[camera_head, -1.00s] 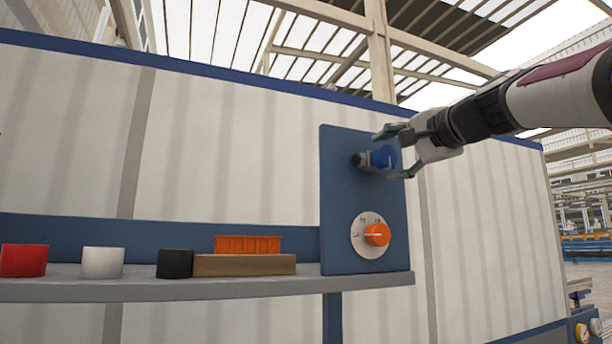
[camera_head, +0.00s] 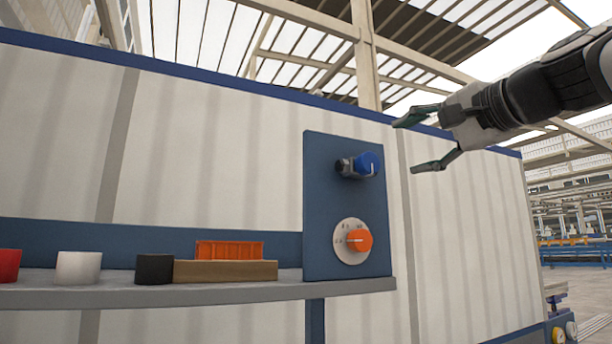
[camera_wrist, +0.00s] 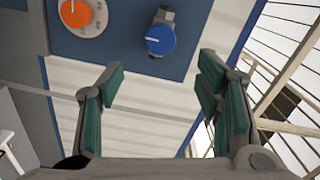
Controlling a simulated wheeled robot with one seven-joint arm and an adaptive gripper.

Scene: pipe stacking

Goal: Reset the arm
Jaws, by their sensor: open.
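My gripper (camera_head: 420,143) is open and empty, in the upper right of the head view. It is to the right of the blue panel (camera_head: 322,215) and apart from it. The blue knob (camera_head: 367,165) sits on the upper part of the panel, and nothing touches it. The orange knob (camera_head: 359,240) on its white dial is below it. In the wrist view, my gripper's two green-padded fingers (camera_wrist: 162,95) are spread wide with nothing between them. The blue knob (camera_wrist: 160,40) and the orange knob (camera_wrist: 76,13) show beyond the fingertips.
A grey shelf (camera_head: 130,296) runs left from the panel. The space around my gripper is clear.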

